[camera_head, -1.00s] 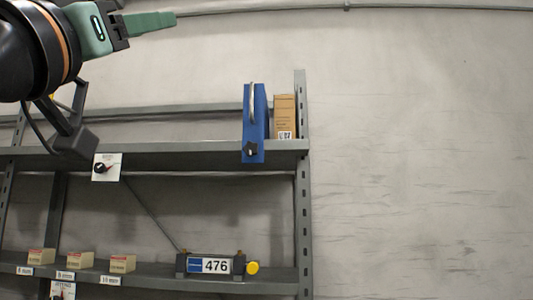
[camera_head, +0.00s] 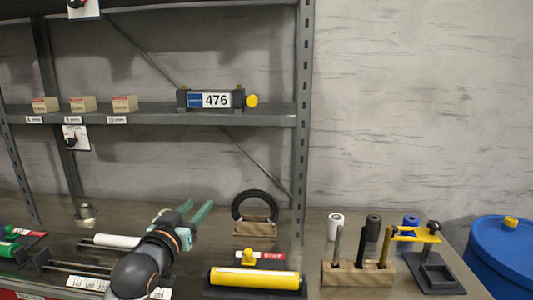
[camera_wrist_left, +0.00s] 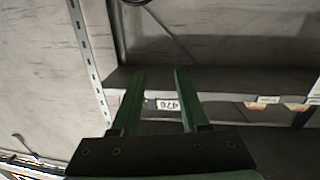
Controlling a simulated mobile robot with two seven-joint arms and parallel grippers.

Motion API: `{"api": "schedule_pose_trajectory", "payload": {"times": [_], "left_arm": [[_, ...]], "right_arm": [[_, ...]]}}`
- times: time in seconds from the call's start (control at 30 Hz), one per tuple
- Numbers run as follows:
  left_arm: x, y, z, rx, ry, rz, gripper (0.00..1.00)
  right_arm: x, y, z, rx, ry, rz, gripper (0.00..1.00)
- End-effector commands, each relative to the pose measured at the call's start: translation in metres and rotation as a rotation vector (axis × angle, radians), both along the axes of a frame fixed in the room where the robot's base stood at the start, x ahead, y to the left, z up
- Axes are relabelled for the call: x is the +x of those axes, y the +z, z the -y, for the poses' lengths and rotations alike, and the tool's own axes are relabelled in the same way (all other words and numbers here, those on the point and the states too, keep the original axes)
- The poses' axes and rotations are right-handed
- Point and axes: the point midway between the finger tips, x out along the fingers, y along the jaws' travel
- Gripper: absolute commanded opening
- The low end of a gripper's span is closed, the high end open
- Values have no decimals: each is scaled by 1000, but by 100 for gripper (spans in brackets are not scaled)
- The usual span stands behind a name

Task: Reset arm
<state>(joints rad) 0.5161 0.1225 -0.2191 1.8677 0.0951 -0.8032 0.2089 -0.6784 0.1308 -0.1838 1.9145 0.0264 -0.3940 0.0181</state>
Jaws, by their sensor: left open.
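My left gripper (camera_head: 192,213) is in the lower left-centre of the head view, above the workbench in front of the shelf rack. Its two green fingers are spread apart with nothing between them. In the left wrist view the open fingers (camera_wrist_left: 155,100) point toward the shelf, with the 476 label (camera_wrist_left: 167,104) showing between them. My left arm comes up from the bottom edge of the head view. My right gripper is in neither view.
The shelf holds a 476 device (camera_head: 212,99) and small boxes (camera_head: 82,104). On the bench are a yellow cylinder (camera_head: 254,278), a black ring (camera_head: 256,205), a wooden tool block (camera_head: 357,274) and a yellow clamp (camera_head: 415,235). A blue barrel (camera_head: 500,255) stands right.

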Motion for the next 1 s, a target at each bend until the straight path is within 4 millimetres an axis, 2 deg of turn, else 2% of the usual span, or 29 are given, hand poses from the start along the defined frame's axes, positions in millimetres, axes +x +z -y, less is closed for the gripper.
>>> {"api": "schedule_pose_trajectory", "payload": {"times": [0.03, 0.2, 0.37, 0.5, 0.6, 0.7, 0.8, 0.9, 1.0], "left_arm": [[-8, -39, -1, 8, 0, -56, 45], [-47, -148, -4, 38, -2, -199, 45], [-106, -240, -7, 69, -8, -335, 45], [-172, -308, -9, 94, -17, -452, 45], [-224, -347, -11, 112, -25, -535, 45], [-271, -375, -12, 129, -35, -601, 45], [-308, -392, -13, 141, -42, -651, 45], [-330, -401, -14, 149, -48, -680, 45], [-339, -405, -14, 151, -50, -692, 45]], "right_arm": [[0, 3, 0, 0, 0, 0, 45], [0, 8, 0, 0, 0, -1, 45], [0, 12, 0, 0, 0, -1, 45], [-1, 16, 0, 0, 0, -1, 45], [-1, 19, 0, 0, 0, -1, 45], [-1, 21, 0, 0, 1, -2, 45], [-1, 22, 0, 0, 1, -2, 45], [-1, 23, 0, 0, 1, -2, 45], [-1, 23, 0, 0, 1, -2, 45]]}}
